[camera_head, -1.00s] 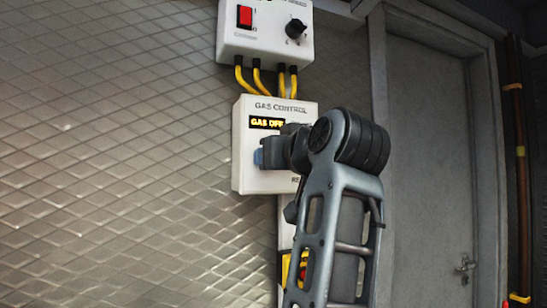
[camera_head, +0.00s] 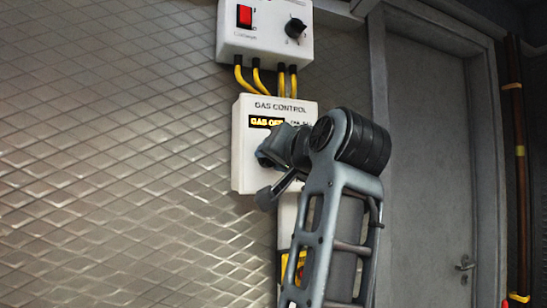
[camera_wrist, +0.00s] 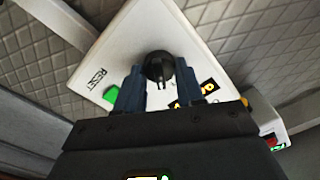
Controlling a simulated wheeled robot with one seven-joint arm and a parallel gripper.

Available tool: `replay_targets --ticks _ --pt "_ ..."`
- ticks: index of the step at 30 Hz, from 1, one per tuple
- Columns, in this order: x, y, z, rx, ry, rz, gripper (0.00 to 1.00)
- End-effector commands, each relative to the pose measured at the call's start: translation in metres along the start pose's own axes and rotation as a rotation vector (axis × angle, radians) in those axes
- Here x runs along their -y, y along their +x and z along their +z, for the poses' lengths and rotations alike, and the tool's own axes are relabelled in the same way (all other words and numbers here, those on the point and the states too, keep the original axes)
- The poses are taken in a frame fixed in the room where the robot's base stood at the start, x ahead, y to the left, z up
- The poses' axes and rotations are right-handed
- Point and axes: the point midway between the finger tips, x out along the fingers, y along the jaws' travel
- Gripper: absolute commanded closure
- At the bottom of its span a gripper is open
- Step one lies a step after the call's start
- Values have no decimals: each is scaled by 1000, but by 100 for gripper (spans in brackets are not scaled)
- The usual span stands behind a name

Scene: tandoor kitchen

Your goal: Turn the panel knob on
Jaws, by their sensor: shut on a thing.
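The white gas control panel (camera_head: 244,165) is fixed to the wall, and its lit display (camera_head: 265,122) shows yellow letters that begin "GAS OF", the end hidden by my gripper. In the wrist view the black panel knob (camera_wrist: 159,65) sits on the panel face between the fingers of my gripper (camera_wrist: 160,85). My gripper is shut on the knob. In the head view my gripper (camera_head: 267,170) is at the panel front, turned with one finger higher than the other, and mostly covers the knob. A green button marked RESET (camera_wrist: 111,94) shows beside one finger.
Above is another white box (camera_head: 265,40) with a red switch (camera_head: 245,16) and a black dial (camera_head: 295,28), joined by yellow cables (camera_head: 258,78). A grey door (camera_head: 430,150) stands to the right. The tiled wall (camera_head: 110,150) to the left is clear.

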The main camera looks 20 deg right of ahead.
Motion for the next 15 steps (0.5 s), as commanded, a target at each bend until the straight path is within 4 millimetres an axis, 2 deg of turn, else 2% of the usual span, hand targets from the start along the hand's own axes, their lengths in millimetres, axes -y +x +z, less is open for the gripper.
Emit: replay_targets --ticks 15 --pt "-2 0 1 -1 493 0 93"
